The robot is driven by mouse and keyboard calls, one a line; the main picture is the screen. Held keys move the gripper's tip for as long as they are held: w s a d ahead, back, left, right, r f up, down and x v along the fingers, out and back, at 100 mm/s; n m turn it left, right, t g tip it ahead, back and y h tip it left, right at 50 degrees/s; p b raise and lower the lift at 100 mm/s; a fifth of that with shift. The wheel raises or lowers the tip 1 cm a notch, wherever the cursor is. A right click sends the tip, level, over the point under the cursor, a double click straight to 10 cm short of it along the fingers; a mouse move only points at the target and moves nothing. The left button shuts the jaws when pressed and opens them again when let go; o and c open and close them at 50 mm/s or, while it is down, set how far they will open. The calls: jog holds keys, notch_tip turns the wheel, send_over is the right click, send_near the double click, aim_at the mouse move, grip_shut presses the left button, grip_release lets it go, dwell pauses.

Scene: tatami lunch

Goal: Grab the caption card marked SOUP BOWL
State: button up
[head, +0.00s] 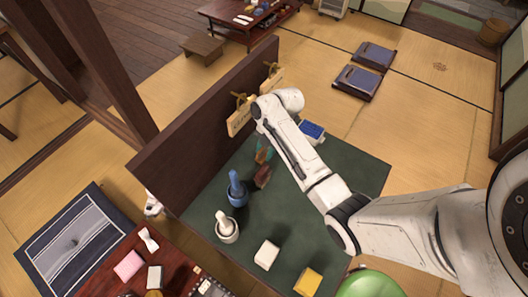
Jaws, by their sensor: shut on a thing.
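A pale wooden caption card (240,121) hangs from a hook on the dark upright board. It has dark lettering, too small to read for sure. A second pale card (272,82) hangs farther along the same board, partly behind my arm. My arm reaches over the green table to the board. My gripper (257,110) is at the right edge of the nearer card and shut on it. The fingertips are small and mostly hidden by my wrist.
A blue-topped box (312,130) stands beyond my forearm. A red table (103,269) is at lower left.

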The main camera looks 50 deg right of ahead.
jog(key=c, duration=0.4)
jog(key=shift+c, duration=0.2)
jog(key=shift+r, duration=0.15)
